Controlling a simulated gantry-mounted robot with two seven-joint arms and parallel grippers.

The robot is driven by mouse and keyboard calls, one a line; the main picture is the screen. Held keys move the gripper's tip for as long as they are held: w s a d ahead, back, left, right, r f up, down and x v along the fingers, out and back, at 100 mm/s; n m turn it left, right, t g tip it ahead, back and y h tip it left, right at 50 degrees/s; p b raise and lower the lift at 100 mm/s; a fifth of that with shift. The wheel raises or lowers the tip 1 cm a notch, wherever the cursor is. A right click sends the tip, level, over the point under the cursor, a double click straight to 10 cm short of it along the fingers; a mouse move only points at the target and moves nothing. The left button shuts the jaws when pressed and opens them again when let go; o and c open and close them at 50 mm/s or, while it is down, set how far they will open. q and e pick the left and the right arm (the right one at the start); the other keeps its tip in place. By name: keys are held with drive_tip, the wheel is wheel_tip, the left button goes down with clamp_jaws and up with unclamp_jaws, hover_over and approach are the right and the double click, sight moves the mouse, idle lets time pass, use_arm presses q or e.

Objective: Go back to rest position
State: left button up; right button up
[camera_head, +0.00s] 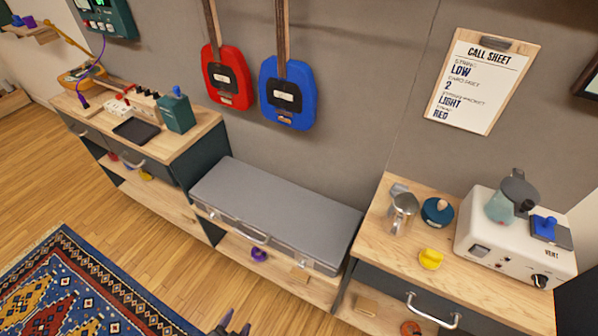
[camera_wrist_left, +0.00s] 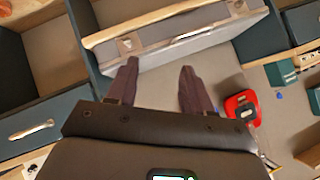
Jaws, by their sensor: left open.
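My left gripper (camera_head: 233,324) shows only as two dark fingertips at the bottom edge of the head view, in front of the low middle shelf. In the left wrist view the left gripper (camera_wrist_left: 157,72) has its two dark fingers spread apart, with nothing between them. The grey case (camera_head: 275,212) lies shut on the low middle shelf, beyond the fingers. The case also shows above the fingertips in the wrist view (camera_wrist_left: 185,45). My right gripper is not in either view.
A left cabinet (camera_head: 190,143) and a right cabinet (camera_head: 380,245) flank the case. A red guitar (camera_head: 227,88) and a blue guitar (camera_head: 287,105) hang on the wall. A white machine (camera_head: 480,240) stands at right. A patterned rug (camera_head: 85,290) covers the floor at left.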

use_arm(q)
drive_tip(key=s+a+r+n+g+y, duration=0.2)
drive_tip(key=s+a+r+n+g, duration=0.45)
drive_tip(key=s, duration=0.45)
wheel_tip(320, 180, up, 38)
drive_tip(key=d+p, duration=0.1)
drive_tip(key=p, duration=3.7)
drive_tip(key=shift+w+r+n, duration=0.25)
drive_tip(key=shift+w+n, duration=0.1)
drive_tip(key=shift+n, duration=0.1)
